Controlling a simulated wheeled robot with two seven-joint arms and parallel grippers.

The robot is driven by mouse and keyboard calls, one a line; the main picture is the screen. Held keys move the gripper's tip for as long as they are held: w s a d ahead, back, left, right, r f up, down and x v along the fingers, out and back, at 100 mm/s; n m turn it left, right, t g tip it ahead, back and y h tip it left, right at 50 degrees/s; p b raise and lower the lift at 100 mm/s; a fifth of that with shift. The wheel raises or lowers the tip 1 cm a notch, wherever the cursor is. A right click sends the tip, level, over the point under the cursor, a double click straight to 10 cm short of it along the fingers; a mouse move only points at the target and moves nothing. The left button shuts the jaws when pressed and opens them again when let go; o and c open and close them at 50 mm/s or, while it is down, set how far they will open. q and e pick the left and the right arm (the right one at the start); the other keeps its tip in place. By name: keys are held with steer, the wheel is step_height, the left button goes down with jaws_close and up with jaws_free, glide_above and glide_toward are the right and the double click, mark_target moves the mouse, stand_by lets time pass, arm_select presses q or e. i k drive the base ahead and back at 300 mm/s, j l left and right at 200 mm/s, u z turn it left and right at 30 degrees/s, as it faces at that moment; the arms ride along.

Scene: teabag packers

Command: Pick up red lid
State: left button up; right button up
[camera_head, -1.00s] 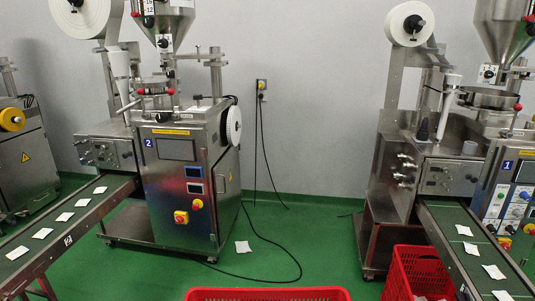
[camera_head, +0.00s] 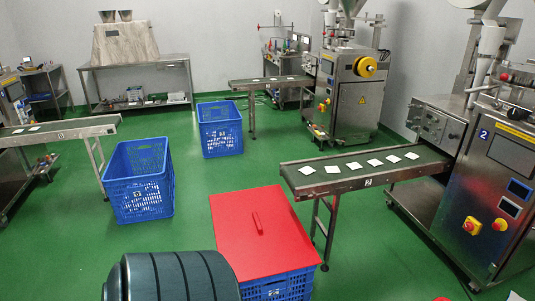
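The red lid (camera_head: 265,232) is a flat red panel with a raised handle in its middle. It lies on top of a blue crate (camera_head: 285,287) at the lower middle of the head view. Its near left corner is partly hidden behind a dark ribbed object. Neither of my grippers shows in the head view.
A dark green ribbed drum-like object (camera_head: 172,278) stands at the bottom, left of the lid. A conveyor (camera_head: 400,173) carrying white packets ends just right of the lid. Blue crates (camera_head: 140,205) (camera_head: 220,150) stand behind it. Green floor is free between them.

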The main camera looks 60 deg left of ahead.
mark_target(259, 232)
steer(key=u, duration=2.15)
steer(key=i+j+z, duration=1.1)
steer(key=j, duration=0.25)
steer(key=k+l, duration=0.05)
steer(key=k, duration=0.05)
